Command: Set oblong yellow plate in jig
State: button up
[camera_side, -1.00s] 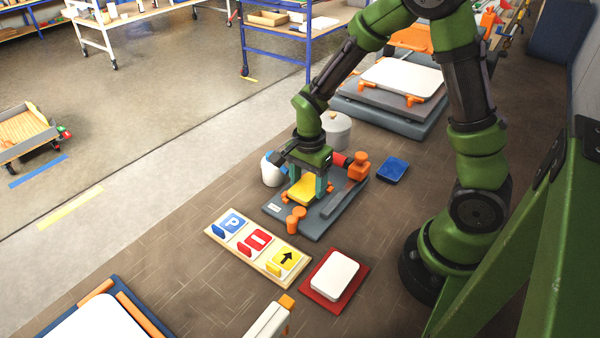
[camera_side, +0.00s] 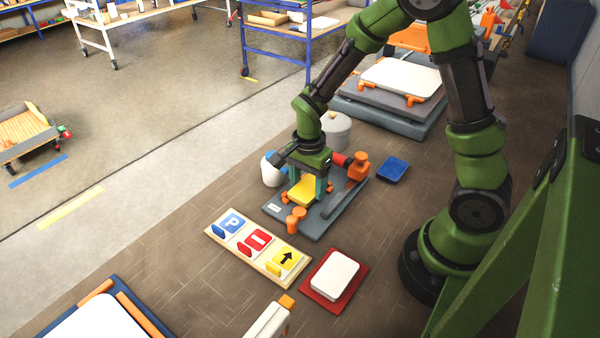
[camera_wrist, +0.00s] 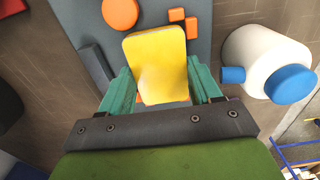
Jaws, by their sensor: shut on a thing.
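The oblong yellow plate (camera_side: 302,191) is between the fingers of my gripper (camera_side: 309,186), low over the grey jig base. In the wrist view the yellow plate (camera_wrist: 157,62) is gripped at its sides by the teal fingers of my gripper (camera_wrist: 160,90). The grey jig (camera_side: 318,231) has orange posts (camera_side: 295,219) at its front edge and a grey bar along its right side. In the wrist view the jig (camera_wrist: 90,20) lies under the plate, with an orange disc and small orange blocks ahead of it. I cannot tell whether the plate touches the base.
A wooden board with sign plates (camera_side: 257,243) lies in front of the jig. A red tray with a white plate (camera_side: 333,275) is at front right. A blue plate (camera_side: 393,169) lies to the right. A white container (camera_side: 272,173) with a blue part stands at left. A grey canister (camera_side: 337,130) stands behind.

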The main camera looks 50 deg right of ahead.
jog(key=shift+f, duration=0.1)
dwell(0.3)
jog(key=o, duration=1)
jog(key=shift+o, duration=0.4)
jog(key=shift+w, duration=0.1)
jog(key=shift+o, duration=0.3)
jog(key=shift+w, duration=0.1)
jog(key=shift+o, duration=0.2)
jog(key=shift+r, duration=0.4)
jog(key=shift+o, duration=0.4)
jog(key=shift+r, duration=3.15)
